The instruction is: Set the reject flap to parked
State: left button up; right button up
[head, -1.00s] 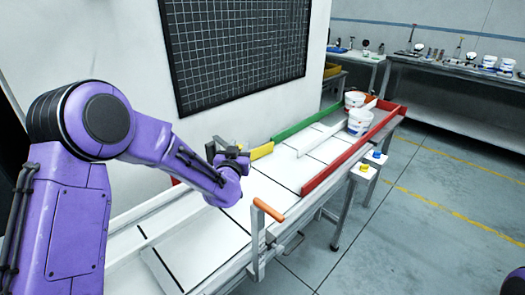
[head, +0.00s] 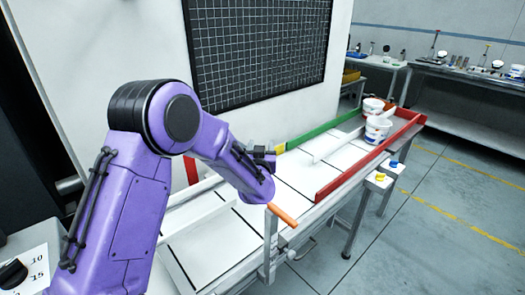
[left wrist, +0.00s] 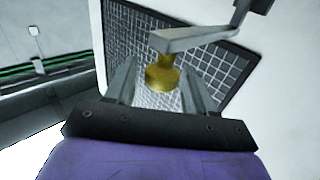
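A brass-yellow knob (left wrist: 162,75) on a grey lever arm (left wrist: 195,39) shows in the left wrist view; it looks like a handle, but I cannot tell whether it belongs to the reject flap. My left gripper (left wrist: 160,92) has its two grey fingers apart, one on each side of the knob, with no clear contact. In the head view the left gripper (head: 264,156) is over the far side of the white conveyor (head: 212,240), and my own arm hides its fingers and the knob. A white bar (head: 336,146) lies slanted across the conveyor. My right gripper is out of view.
A red rail (head: 350,180) and a green rail (head: 320,137) edge the conveyor. White tubs (head: 378,130) stand at its far end. A black grid panel (head: 260,50) hangs behind.

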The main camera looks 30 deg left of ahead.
pick_arm(q)
jog(key=shift+d+f, duration=0.1)
notch_tip(320, 180, up, 3)
jog(key=shift+b, duration=0.6)
jog(key=s+d+r+p, duration=0.6)
jog(key=s+r, duration=0.4)
jog(key=s, duration=0.2)
jog(key=shift+d, duration=0.75)
